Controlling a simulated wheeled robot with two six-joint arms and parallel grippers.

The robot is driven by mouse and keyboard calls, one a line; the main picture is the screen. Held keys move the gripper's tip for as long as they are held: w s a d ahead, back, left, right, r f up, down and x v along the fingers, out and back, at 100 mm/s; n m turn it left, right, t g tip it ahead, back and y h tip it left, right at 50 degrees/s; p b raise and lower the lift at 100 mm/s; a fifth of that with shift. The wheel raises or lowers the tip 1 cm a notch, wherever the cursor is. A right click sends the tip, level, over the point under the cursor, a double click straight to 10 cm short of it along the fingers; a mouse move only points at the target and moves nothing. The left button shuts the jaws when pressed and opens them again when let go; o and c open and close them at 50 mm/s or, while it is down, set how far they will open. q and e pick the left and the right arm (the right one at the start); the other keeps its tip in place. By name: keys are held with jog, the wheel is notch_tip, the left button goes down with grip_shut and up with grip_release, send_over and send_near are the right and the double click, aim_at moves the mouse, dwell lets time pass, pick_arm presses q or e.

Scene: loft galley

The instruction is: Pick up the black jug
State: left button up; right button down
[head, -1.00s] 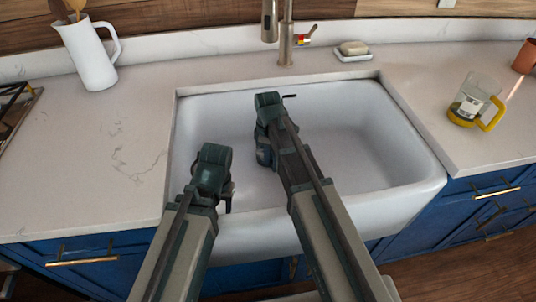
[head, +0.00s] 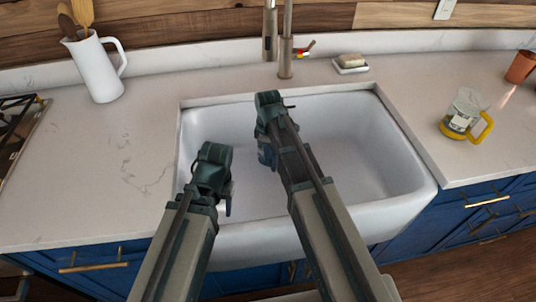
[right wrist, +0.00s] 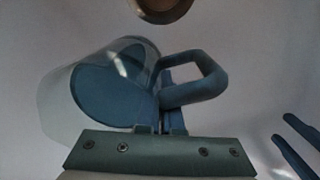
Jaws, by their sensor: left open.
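No plainly black jug shows. The right wrist view shows a clear-walled jug (right wrist: 105,90) with a dark blue end and a dark blue angular handle (right wrist: 200,82), tilted on its side. My right gripper (right wrist: 172,118) is at the handle, its narrow fingers close together and seemingly shut on it; the handle partly hides the contact. In the head view this right gripper (head: 268,118) is over the sink, and a blue bit of the jug (head: 265,154) shows beside it. My left gripper (head: 226,192) is open and empty over the sink's left front.
The white sink (head: 425,180) lies below both arms, with a tap (head: 286,45) behind it. A clear jug with yellow handle (head: 465,115) stands right on the counter. A white pitcher with wooden utensils (head: 97,70) stands left. A soap dish (head: 350,66) is behind.

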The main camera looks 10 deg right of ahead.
jog(key=shift+r+p, duration=1.9)
jog(key=shift+r, duration=0.35)
jog(key=shift+r, duration=0.1)
